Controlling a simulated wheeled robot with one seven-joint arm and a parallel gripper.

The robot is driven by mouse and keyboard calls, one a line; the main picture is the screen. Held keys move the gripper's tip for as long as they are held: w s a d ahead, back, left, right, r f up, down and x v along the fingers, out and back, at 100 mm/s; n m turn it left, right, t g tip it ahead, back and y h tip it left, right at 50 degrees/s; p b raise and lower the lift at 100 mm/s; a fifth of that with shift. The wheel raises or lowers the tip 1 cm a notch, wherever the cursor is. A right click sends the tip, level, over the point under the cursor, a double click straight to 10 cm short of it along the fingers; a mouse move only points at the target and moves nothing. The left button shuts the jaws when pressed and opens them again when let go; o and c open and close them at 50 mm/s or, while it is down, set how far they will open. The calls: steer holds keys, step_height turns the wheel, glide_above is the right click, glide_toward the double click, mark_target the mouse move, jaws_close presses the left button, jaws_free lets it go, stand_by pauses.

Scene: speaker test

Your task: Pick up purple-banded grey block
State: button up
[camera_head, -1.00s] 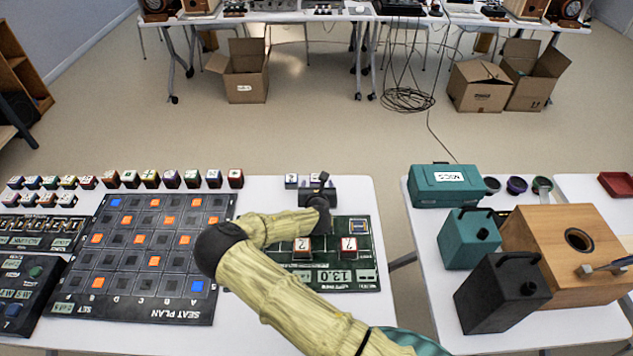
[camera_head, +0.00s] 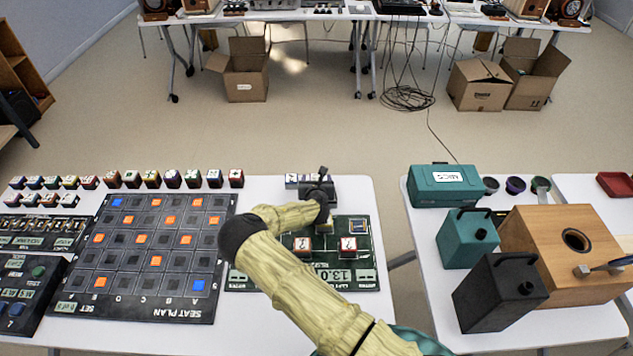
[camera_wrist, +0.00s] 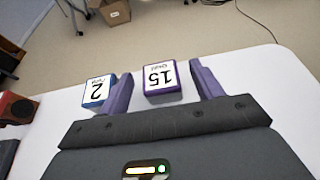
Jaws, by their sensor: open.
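The purple-banded block (camera_wrist: 162,83) has a white top marked 15. It stands on the table between my gripper's two purple fingers in the wrist view, with no clear contact on either side. My gripper (camera_wrist: 158,75) is open around it. A blue-banded block (camera_wrist: 98,91) marked 2 stands just outside the left finger.
A row of coloured blocks (camera_head: 173,179) stands behind the seat plan board (camera_head: 140,312). The table (camera_head: 370,190) is bare to the right of my gripper.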

steer(key=c, duration=1.1)
steer(key=shift+r, duration=0.1)
step_height(320, 180, up, 10)
steer(key=shift+f+b, duration=0.1)
steer(key=shift+b, duration=0.4)
